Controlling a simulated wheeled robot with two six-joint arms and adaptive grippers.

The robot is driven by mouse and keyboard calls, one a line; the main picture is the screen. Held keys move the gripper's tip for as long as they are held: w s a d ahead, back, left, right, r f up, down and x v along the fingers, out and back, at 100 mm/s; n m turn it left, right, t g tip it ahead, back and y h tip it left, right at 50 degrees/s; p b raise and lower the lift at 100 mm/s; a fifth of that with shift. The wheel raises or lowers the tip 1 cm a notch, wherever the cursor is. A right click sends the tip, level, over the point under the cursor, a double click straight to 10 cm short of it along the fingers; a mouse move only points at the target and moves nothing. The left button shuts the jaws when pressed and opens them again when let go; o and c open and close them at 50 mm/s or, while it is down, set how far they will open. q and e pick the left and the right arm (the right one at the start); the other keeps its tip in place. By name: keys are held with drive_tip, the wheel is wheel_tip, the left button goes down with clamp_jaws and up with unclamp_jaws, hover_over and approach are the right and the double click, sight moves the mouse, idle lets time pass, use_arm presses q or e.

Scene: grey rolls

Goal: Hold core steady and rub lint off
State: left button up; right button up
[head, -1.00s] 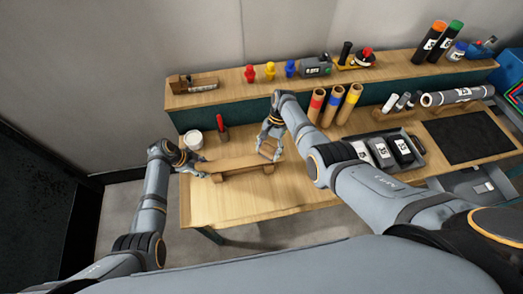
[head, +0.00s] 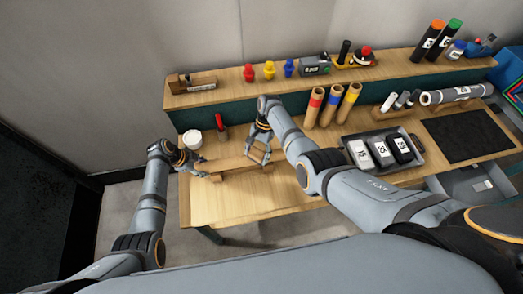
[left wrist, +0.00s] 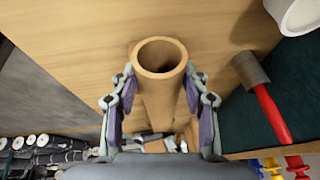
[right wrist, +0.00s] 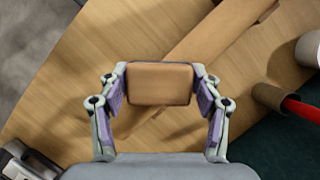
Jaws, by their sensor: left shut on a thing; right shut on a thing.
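The core, a brown cardboard tube (head: 230,165), lies across the front left of the table on small wooden supports. My left gripper (head: 203,171) is shut on its left end. The left wrist view shows the tube's open end (left wrist: 160,57) between the fingers. My right gripper (head: 259,152) is shut on a tan block (right wrist: 160,84) over the tube's right part. The block's face fills the gap between the fingers in the right wrist view and hides part of the tube. I cannot tell whether block and tube touch. No lint is discernible.
A white cup (head: 192,139) and a red-handled tool (head: 221,128) stand behind the tube. Upright tubes with coloured bands (head: 331,104) and a grey tray (head: 418,152) of dark and light packs are to the right. The table's front left is clear.

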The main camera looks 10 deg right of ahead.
drive_tip(key=shift+s+a, duration=0.2)
drive_tip(key=shift+a, duration=0.3)
drive_tip(key=shift+s+a, duration=0.2)
drive_tip(key=shift+a, duration=0.3)
drive_tip(key=r, duration=0.1)
drive_tip(key=w+a+r, duration=0.1)
drive_tip(key=w+r, duration=0.1)
drive_tip(key=shift+a+r, duration=0.15)
drive_tip(key=shift+r, duration=0.25)
drive_tip(key=shift+s+r, duration=0.1)
drive_tip(key=shift+r, duration=2.15)
use_arm(q)
drive_tip(key=o, duration=1.3)
drive_tip(key=shift+c, duration=0.2)
